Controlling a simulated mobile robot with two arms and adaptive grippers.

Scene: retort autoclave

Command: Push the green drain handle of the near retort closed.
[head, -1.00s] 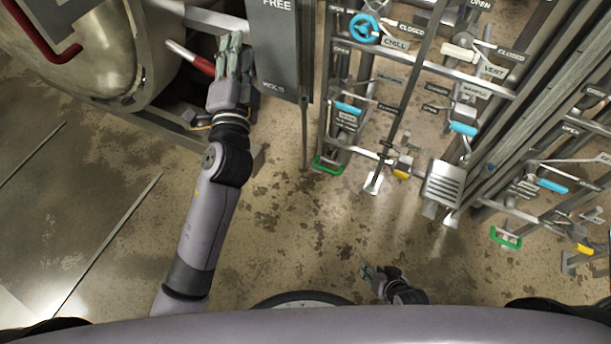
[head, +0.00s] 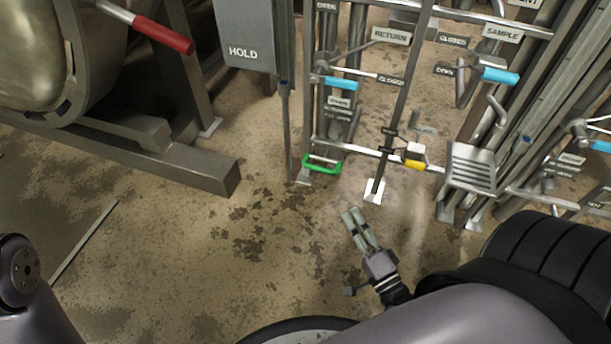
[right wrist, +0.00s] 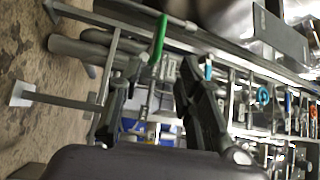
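The green drain handle (head: 321,165) is a small green loop low on the pipe rack, below the HOLD panel. In the right wrist view the green handle (right wrist: 159,38) stands as a slanted bar beyond the fingertips. My right gripper (head: 351,212) is below and to the right of the handle in the head view, apart from it. The right wrist view shows its two fingers (right wrist: 157,72) spread with nothing between them. My left gripper is out of view; only part of the left arm shows at the lower left.
The grey HOLD panel (head: 243,45) hangs above left of the handle. A yellow handle (head: 414,164) and a louvred metal box (head: 472,168) are to its right. A steel frame beam (head: 190,160) lies left. The floor (head: 220,225) in front is clear.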

